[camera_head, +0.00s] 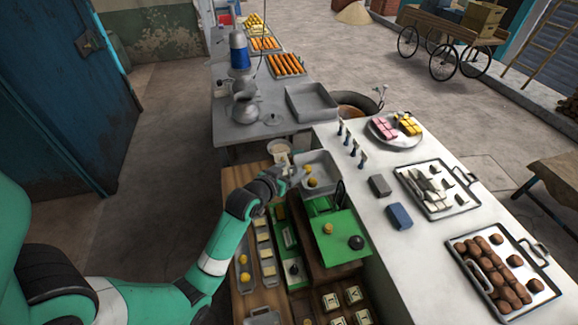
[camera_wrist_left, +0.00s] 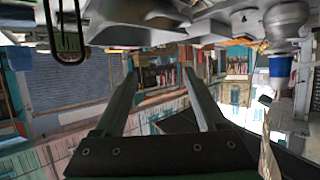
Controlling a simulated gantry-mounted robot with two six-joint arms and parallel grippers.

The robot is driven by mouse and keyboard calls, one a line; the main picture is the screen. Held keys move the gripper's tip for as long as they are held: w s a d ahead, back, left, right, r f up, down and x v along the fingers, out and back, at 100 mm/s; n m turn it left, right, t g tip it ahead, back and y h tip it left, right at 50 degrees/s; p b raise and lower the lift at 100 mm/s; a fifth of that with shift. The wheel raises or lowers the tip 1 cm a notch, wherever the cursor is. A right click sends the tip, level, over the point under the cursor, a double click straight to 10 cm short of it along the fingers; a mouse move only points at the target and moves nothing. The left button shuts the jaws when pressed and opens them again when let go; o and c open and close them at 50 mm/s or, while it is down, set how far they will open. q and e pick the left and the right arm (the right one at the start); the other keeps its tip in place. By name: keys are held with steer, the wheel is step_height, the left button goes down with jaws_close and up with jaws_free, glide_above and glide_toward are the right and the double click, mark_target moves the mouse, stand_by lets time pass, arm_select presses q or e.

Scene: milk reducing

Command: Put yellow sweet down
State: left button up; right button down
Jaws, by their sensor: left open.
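My left gripper (camera_head: 292,176) is open, over the left edge of a grey metal tray (camera_head: 322,160). In the left wrist view its two fingers (camera_wrist_left: 159,74) are apart with nothing between them. A round yellow sweet (camera_head: 308,169) and a second yellow sweet (camera_head: 312,182) are in that tray, just right of the gripper. Another round yellow sweet (camera_head: 328,228) sits on the green weighing scale (camera_head: 345,245). More yellow balls (camera_head: 244,260) lie in narrow trays at the lower left. My right gripper is not in view.
A white counter (camera_head: 376,235) on the right holds a plate (camera_head: 381,131) of pink and yellow sweets, a tray of pale sweets (camera_head: 433,187) and a tray of brown balls (camera_head: 497,270). Small white containers (camera_head: 279,146) stand behind the gripper.

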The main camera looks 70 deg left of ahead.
arm_select(q)
steer(key=shift+s+d+r, duration=0.2)
steer(key=shift+s+d, duration=0.05)
steer(key=shift+s, duration=0.1)
steer(key=w+d+r+m+t+h, duration=0.1)
steer(key=w+d+r+t, duration=0.3)
steer(key=r, duration=0.5)
steer(key=w+d+r+m+t, duration=0.25)
steer(key=d+r, duration=0.25)
steer(key=r, duration=0.4)
steer(key=w+d+r+t+h, duration=0.15)
steer(key=w+d+r, duration=0.3)
steer(key=r, duration=0.45)
steer(key=s+d+r+m+t+h, duration=0.2)
steer(key=s+d+r+t+h, duration=0.2)
steer(key=d+r, duration=0.5)
steer(key=s+d+r+m+t+h, duration=0.2)
steer(key=s+d+r, duration=0.4)
steer(key=r, duration=0.9)
steer(key=d+t+h, duration=0.1)
steer(key=d+t, duration=0.1)
steer(key=d, duration=0.1)
steer(key=shift+s+d+m+t+h, duration=0.2)
steer(key=shift+s+m+t+h, duration=0.1)
steer(key=shift+s+m+h, duration=0.1)
